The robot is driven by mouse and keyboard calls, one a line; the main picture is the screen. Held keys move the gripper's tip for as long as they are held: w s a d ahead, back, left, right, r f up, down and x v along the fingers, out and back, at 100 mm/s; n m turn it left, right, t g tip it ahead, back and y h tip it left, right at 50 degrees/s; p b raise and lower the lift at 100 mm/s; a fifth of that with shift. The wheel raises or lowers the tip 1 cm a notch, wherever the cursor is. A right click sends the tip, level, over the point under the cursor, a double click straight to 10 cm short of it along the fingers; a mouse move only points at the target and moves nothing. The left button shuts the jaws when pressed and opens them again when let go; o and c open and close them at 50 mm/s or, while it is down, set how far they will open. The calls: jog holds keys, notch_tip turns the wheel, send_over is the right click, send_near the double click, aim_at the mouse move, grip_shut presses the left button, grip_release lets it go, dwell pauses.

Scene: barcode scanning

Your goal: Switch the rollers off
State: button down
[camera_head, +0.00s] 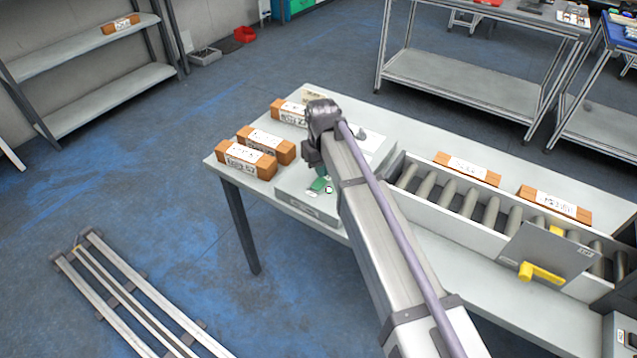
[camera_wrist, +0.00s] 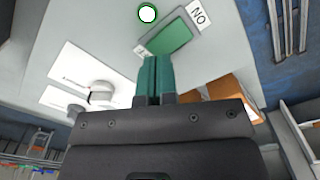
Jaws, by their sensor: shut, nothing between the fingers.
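In the wrist view, a green rectangular button (camera_wrist: 168,38) sits on a pale panel (camera_wrist: 222,50) beside a rotated label (camera_wrist: 198,13) that seems to read ON. A round white light with a green ring (camera_wrist: 147,13) is near it. My gripper (camera_wrist: 153,76) is shut and empty, its green fingertips overlapping the button's edge in the picture; I cannot tell whether they touch it. In the head view, the control box (camera_head: 300,205) stands at the table's left part, with the green button (camera_head: 318,184) beside my arm. The grey rollers (camera_head: 447,194) lie in the conveyor to the right.
Several brown boxes with white labels stand on the table, including one box (camera_head: 245,160) left of the control box and another (camera_head: 555,204) behind the rollers. A yellow handle (camera_head: 540,272) sticks out from a grey plate at the conveyor's front. A shelf (camera_head: 100,100) stands far left.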

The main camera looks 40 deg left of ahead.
jog(key=shift+f+b, duration=1.15)
jog(key=shift+f, duration=0.05)
dwell(0.3)
jog(key=shift+r, duration=0.1)
notch_tip(320, 180, up, 7)
jog(key=p, duration=0.7)
